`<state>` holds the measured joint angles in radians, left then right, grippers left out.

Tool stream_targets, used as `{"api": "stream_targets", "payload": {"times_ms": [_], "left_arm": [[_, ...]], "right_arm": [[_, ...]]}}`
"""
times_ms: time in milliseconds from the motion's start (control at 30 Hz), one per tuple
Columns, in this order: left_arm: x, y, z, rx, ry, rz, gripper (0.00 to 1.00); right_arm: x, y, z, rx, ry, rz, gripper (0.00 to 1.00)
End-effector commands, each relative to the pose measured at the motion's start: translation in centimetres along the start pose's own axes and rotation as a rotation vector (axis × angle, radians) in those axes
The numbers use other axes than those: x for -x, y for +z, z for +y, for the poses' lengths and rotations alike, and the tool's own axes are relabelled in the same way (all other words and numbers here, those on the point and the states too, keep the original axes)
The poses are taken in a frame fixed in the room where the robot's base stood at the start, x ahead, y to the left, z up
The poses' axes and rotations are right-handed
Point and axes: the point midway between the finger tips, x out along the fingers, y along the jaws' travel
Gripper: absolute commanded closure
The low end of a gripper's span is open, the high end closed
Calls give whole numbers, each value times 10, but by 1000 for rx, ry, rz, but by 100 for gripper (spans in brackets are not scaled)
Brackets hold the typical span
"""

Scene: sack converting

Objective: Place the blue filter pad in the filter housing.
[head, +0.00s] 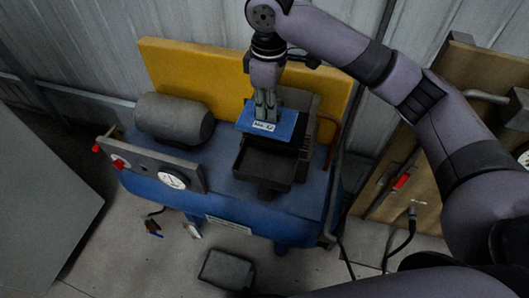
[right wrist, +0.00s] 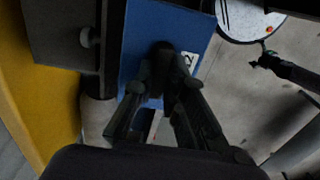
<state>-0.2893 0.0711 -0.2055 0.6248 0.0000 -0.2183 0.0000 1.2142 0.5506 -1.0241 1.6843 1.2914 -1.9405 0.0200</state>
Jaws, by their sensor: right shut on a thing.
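The blue filter pad (head: 284,124) is a flat blue slab with a white label. My right gripper (head: 265,112) is shut on it from above; the right wrist view also shows the fingers (right wrist: 165,85) against the pad (right wrist: 140,40). The black filter housing (head: 262,180) is an open tray-like box on top of the blue compressor tank. The pad is over the rear part of the housing and hides that part; whether they touch I cannot tell. The visible front of the housing looks empty. My left gripper is not in view.
A yellow panel (head: 190,75) stands behind the blue tank (head: 290,220). A grey motor (head: 175,118) and a gauge panel (head: 148,160) are to the left. A copper-coloured pipe (head: 334,125) runs on the right. A grey box (head: 227,268) lies on the floor in front.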

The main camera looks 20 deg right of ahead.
Motion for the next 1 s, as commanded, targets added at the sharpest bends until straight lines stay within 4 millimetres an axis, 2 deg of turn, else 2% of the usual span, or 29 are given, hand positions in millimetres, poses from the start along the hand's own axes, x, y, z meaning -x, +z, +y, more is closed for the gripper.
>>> {"api": "stream_targets", "payload": {"times_ms": [100,200,367,500,700,1000], "left_arm": [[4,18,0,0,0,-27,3],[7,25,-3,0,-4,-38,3],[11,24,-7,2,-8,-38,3],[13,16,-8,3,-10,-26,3],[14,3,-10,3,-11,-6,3],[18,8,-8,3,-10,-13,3]], "right_arm": [[-28,2,-1,1,-5,-7,100],[-55,2,-1,0,-4,-7,100],[-98,2,-1,-1,-4,-6,100],[-129,2,0,0,-2,-4,100],[-149,1,0,-1,-1,-2,100],[-188,1,0,0,-1,-3,100]]}}
